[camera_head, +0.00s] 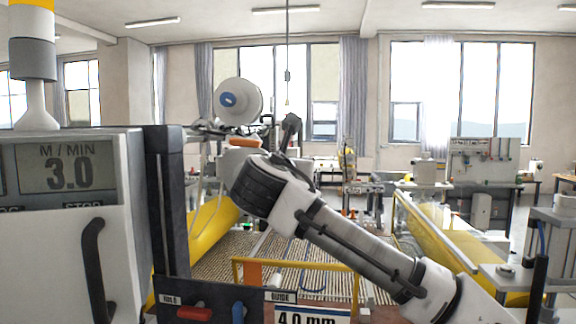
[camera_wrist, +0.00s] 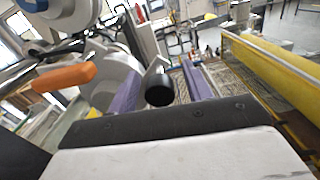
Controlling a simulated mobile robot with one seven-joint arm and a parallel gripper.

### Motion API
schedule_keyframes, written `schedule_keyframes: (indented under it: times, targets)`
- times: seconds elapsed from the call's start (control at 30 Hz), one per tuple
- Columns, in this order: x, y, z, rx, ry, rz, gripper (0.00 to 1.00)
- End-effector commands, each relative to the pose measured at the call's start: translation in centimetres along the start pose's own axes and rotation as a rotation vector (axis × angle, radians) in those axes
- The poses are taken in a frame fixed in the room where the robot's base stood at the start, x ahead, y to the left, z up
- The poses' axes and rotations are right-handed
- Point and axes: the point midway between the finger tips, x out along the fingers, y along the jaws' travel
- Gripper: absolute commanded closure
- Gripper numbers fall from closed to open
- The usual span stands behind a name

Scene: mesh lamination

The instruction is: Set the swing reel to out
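A white reel with a blue hub (camera_head: 228,100) stands behind the grey control box, and part of a white and blue reel (camera_wrist: 55,18) shows at the upper left of the wrist view. An orange grip (camera_wrist: 63,77) is left of my gripper; it also shows in the head view (camera_head: 245,142). Two purple bars, which look like my fingers, stand apart, so my gripper (camera_wrist: 160,88) seems open. A black round-ended bar (camera_wrist: 160,92) shows between them; contact cannot be told. In the head view my wrist hides the fingers. Which part is the swing reel's control is unclear.
The grey control box (camera_head: 70,235) with a 3.0 M/MIN display is close at left. A HOLD/GUIDE panel (camera_head: 255,303) with a red and a blue handle is at the bottom. Yellow guards (camera_head: 440,240) flank the ribbed machine bed (camera_head: 280,255).

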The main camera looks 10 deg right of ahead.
Motion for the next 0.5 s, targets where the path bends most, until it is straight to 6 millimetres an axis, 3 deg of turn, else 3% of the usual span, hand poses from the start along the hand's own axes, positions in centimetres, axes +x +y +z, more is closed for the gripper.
schedule_keyframes:
  times: [0.27, 0.5]
  targets:
    - [-1.1, 0.1, -0.3, 0.0, 0.0, 0.002, 0.5]
    - [-6.1, 0.0, -0.6, -0.002, -0.002, 0.002, 0.5]
